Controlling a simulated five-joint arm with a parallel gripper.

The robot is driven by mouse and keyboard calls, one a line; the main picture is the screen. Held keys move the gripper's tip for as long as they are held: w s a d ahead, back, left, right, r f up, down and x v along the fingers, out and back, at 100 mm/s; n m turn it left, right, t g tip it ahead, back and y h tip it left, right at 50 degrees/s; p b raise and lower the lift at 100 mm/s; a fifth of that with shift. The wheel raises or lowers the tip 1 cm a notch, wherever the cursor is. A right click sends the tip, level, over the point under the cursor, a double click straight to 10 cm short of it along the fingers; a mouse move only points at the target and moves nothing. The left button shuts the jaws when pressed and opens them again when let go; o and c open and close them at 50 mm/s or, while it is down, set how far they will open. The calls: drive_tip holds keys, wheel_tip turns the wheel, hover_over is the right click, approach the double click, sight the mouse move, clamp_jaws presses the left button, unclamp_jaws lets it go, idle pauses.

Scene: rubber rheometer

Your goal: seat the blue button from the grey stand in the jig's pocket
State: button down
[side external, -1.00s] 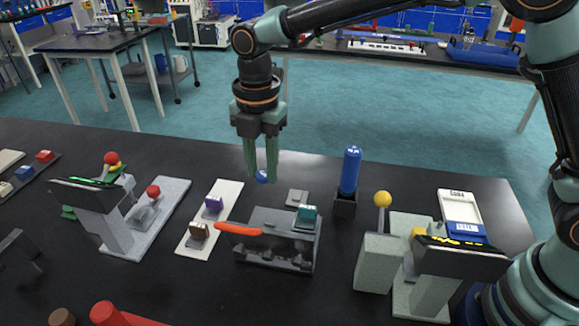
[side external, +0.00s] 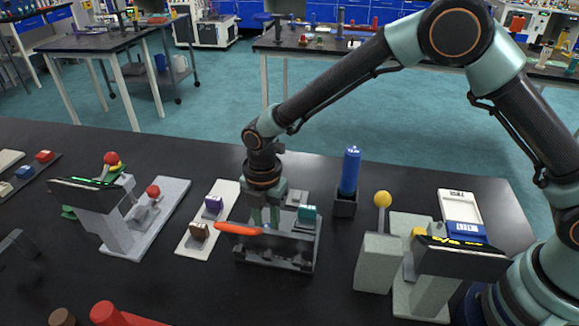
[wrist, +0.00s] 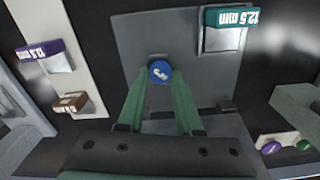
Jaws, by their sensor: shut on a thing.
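The blue button (wrist: 160,71) is between my gripper's fingertips (wrist: 160,80) in the wrist view, with a white mark on its face. My gripper (side external: 264,224) is shut on it, pointing down at the dark grey jig (side external: 272,256), behind the jig's orange handle (side external: 239,229). In the wrist view the button is over the jig's grey plate (wrist: 138,35), by a small dark notch. I cannot tell whether it touches the plate or is in the pocket. The button is mostly hidden in the side view. I cannot tell which grey piece is the stand.
A teal 12.5 mm block (side external: 307,213) is at the jig's right end. Purple (side external: 213,204) and brown (side external: 199,231) blocks are on a pale plate to the left. A blue cylinder (side external: 350,170) stands behind right. A yellow-knobbed machine (side external: 382,199) is at right.

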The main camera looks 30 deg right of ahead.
drive_tip(key=shift+f, duration=0.25)
drive_tip(key=shift+f, duration=0.45)
drive_tip(key=c, duration=0.6)
unclamp_jaws()
drive_tip(key=d+r+m+t, duration=0.1)
drive_tip(key=d+r+m, duration=0.15)
drive_tip(key=r, duration=0.65)
drive_tip(key=d+r+m, duration=0.2)
drive_tip(key=d+r, duration=0.1)
drive_tip(key=r, duration=0.7)
drive_tip(key=shift+s+d+r+m+t, duration=0.85)
drive_tip(key=shift+s+d+m, duration=1.3)
drive_tip(key=shift+d+m, duration=1.05)
drive_tip(key=shift+s+d+r+m+t, duration=0.85)
drive_tip(key=shift+s+d+m, duration=1.35)
drive_tip(key=shift+d+m, duration=1)
drive_tip(key=shift+s+d+r+m+t, duration=0.6)
drive_tip(key=shift+s+d+r+m, duration=0.4)
drive_tip(key=shift+s+d+m, duration=2.1)
drive_tip(key=shift+w+a+m, duration=0.25)
drive_tip(key=shift+w+m, duration=0.1)
drive_tip(key=shift+w, duration=0.15)
drive_tip(key=shift+w+a+m, duration=0.2)
drive_tip(key=shift+w+m, duration=0.1)
drive_tip(key=shift+w, duration=0.15)
